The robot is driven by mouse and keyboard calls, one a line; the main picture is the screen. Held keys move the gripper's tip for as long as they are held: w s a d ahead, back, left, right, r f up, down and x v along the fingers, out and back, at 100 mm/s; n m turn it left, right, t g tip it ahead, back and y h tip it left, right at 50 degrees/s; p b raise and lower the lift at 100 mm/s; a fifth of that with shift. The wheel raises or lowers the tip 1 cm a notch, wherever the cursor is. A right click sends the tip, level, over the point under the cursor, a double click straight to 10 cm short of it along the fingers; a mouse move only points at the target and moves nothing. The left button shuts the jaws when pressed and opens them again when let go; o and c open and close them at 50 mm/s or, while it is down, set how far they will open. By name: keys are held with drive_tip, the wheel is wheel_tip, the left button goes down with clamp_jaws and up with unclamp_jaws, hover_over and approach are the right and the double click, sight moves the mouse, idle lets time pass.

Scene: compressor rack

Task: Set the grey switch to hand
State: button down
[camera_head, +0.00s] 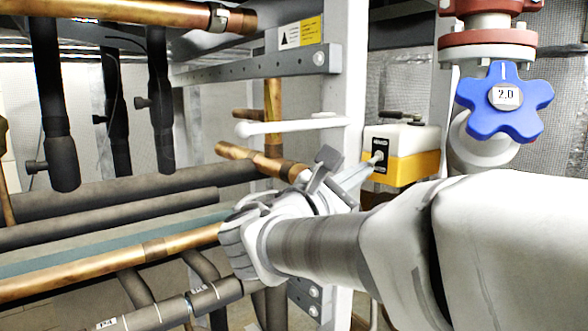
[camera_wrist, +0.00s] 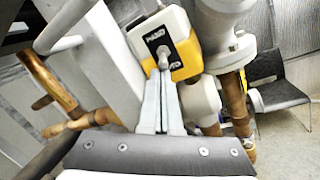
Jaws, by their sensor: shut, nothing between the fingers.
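The grey switch (camera_head: 377,157) sits on a black plate on the front of a white and yellow box. It also shows in the wrist view (camera_wrist: 163,59), with lettering above and below it on the plate. The lettering is too small to read surely, and I cannot tell which way the switch points. My gripper (camera_head: 369,165) is shut and empty, its fingers reaching toward the plate. In the wrist view my fingertips (camera_wrist: 161,76) are just below the switch, very close to it. Whether they touch it I cannot tell.
A blue handwheel (camera_head: 505,100) marked 2.0 is on the pipe right of the box. A white upright post (camera_head: 345,80) stands left of it. A white lever (camera_head: 285,126) and copper pipes (camera_head: 235,152) lie farther left. A chair (camera_wrist: 280,90) stands at the right.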

drive_tip(key=shift+a+r+g+y+p, duration=0.1)
drive_tip(key=shift+r+g+y+p, duration=0.3)
drive_tip(key=shift+p, duration=0.15)
drive_tip(key=shift+s+a+r, duration=0.15)
drive_tip(key=shift+s+r, duration=0.05)
drive_tip(key=shift+r, duration=0.3)
drive_tip(key=shift+a, duration=0.1)
idle(0.5)
